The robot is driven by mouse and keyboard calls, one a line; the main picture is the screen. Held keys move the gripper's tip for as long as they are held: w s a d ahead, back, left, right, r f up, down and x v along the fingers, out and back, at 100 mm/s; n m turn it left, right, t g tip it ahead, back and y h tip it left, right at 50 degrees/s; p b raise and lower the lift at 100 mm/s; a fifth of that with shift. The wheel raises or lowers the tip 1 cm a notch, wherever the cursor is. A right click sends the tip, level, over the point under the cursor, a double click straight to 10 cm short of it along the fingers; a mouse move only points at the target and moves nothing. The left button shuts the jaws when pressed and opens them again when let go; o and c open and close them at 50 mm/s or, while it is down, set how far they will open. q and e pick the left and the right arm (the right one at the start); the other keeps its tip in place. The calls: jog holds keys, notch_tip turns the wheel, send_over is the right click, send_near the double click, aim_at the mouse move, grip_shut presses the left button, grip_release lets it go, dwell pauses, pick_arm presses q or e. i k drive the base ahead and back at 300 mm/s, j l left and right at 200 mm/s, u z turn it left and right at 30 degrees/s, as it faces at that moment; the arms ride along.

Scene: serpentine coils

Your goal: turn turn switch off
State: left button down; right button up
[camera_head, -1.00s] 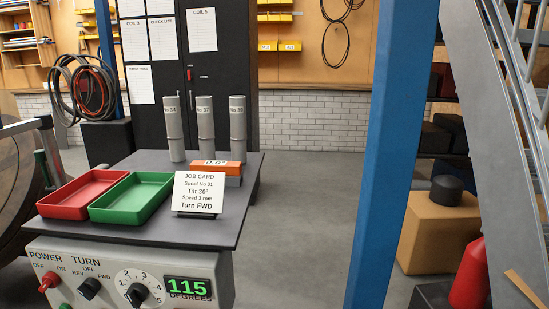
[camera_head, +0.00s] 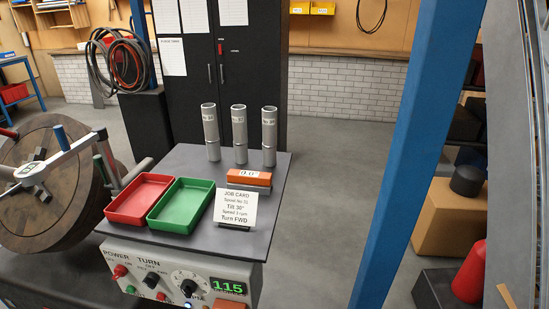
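The TURN switch (camera_head: 151,280) is a black knob on the grey control panel (camera_head: 250,270) at the bottom of the head view. Its labels read REV, OFF and FWD in the clearer earlier frame. I cannot tell which label the knob points to. The red POWER knob (camera_head: 120,271) is to its left, and a black numbered dial (camera_head: 188,287) is to its right. A green display (camera_head: 228,287) reads 115. Neither of my grippers is in view.
A dark table (camera_head: 258,215) above the panel holds a red tray (camera_head: 138,202), a green tray (camera_head: 181,207), a job card (camera_head: 236,208), an orange level (camera_head: 249,177) and 3 grey cylinders (camera_head: 239,135). A large wooden spool (camera_head: 45,200) stands left. A blue post (camera_head: 400,150) rises right.

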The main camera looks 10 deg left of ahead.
aim_at(152, 279)
jog(key=u, duration=1.2)
